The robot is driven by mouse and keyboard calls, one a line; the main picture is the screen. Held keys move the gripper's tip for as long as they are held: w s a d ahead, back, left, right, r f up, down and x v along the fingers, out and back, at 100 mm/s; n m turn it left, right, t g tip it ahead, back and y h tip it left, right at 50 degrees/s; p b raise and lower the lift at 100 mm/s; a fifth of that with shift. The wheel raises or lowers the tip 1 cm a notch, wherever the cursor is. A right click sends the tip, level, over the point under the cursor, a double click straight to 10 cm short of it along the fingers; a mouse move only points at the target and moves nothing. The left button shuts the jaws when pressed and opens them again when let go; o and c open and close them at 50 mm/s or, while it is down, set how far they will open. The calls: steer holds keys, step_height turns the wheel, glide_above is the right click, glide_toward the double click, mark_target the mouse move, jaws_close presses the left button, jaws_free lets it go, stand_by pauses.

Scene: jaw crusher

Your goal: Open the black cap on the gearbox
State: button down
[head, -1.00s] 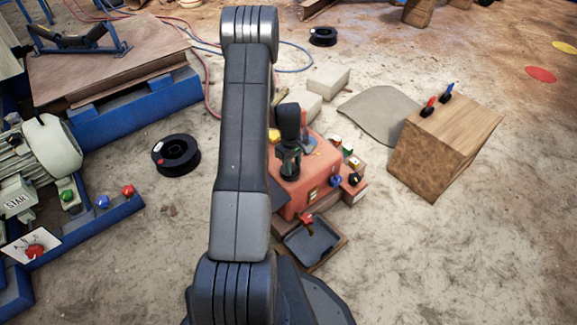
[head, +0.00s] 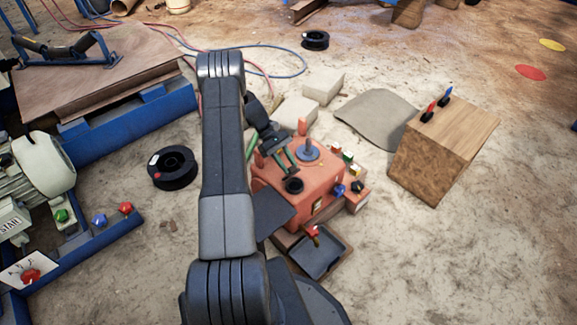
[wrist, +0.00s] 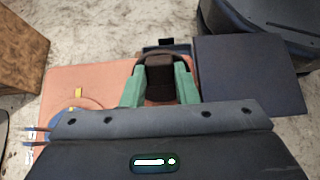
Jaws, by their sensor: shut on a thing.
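The orange-red gearbox (head: 325,190) stands on the ground right of my arm. The black cap (head: 294,185) is round and dark, on the near left of its top. My gripper (head: 291,170) reaches down to it from the upper left, its green fingers at the cap. In the wrist view, the green fingers of my gripper (wrist: 159,88) are shut on the black cap (wrist: 160,76), one on each side. The gearbox (wrist: 75,88) spreads beneath and to the left. Whether the cap has turned or lifted cannot be told.
A grey disc with an upright stem (head: 308,150) sits on the gearbox top, beside my gripper. A dark tray (head: 320,253) lies in front. A wooden block (head: 440,150) stands right, with clear ground (head: 390,260) before it.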

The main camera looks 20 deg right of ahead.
steer(key=shift+w+a+g, duration=0.1)
steer(key=shift+w+g, duration=0.3)
steer(key=shift+g, duration=0.2)
steer(key=shift+h+b, duration=0.3)
steer(key=c, duration=1.1)
jaws_free()
steer(key=shift+w, duration=0.1)
steer(key=p+v, duration=0.7)
steer(key=v, duration=0.6)
steer(key=shift+w+a+r+p, duration=0.1)
steer(key=shift+w+r+p, duration=0.1)
steer(key=shift+p, duration=0.2)
